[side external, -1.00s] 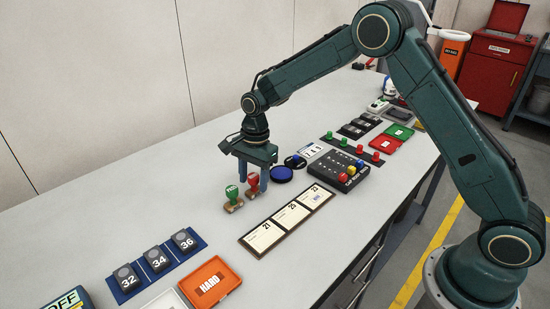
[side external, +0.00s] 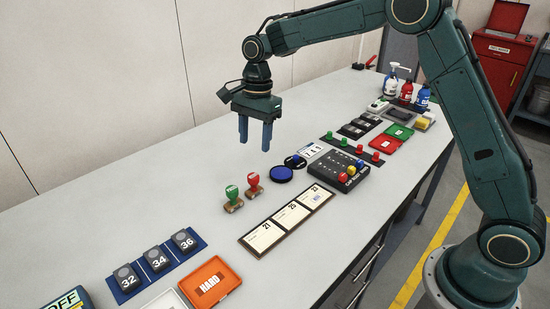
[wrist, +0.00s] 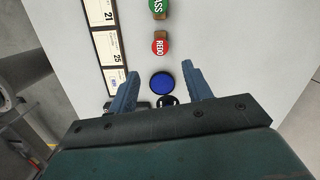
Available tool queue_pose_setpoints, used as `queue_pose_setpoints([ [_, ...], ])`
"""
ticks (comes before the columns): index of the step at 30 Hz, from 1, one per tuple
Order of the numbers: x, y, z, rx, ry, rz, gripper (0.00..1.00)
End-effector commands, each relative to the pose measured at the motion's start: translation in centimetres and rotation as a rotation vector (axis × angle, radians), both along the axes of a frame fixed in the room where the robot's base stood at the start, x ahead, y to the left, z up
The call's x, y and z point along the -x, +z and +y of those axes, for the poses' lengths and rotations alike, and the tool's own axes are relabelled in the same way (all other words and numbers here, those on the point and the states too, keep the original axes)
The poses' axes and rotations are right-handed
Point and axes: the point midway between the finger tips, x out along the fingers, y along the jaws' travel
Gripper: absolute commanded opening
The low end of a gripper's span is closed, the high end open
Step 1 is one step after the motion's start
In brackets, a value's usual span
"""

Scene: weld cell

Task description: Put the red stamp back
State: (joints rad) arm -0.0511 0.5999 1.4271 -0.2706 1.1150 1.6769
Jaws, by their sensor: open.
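The red stamp (side external: 253,184) stands upright on the bench just right of the green stamp (side external: 232,198). In the wrist view the red stamp (wrist: 160,45) reads REDO, beside the green stamp (wrist: 157,8). The blue round ink pad (side external: 281,174) lies to the right of the red stamp and also shows between my fingers in the wrist view (wrist: 161,83). My gripper (side external: 255,146) is raised above the bench, fingers apart and empty, clear of both stamps.
A card board with three cards (side external: 288,218) lies in front of the stamps. A dark box with coloured knobs (side external: 338,171) is to the right. Numbered blocks on a blue mat (side external: 157,263) and an orange tray (side external: 222,291) are at front left. The bench behind the stamps is clear.

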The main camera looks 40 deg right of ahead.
Motion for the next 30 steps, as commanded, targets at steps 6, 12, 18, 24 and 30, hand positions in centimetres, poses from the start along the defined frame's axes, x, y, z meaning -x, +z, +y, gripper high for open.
queue_pose_setpoints([
  [6, 0.0, 0.3, 0.0, 0.0, 0.0, -0.001, 0.5],
  [12, 0.0, 0.2, 0.0, 0.0, 0.0, -0.001, 0.5],
  [18, 0.0, 0.3, 0.0, 0.0, 0.001, -0.001, 0.5],
  [24, 0.6, 1.2, -0.2, 0.001, 0.03, -0.018, 0.5],
  [30, 2.7, 4.1, -0.7, 0.005, 0.132, -0.071, 0.5],
])
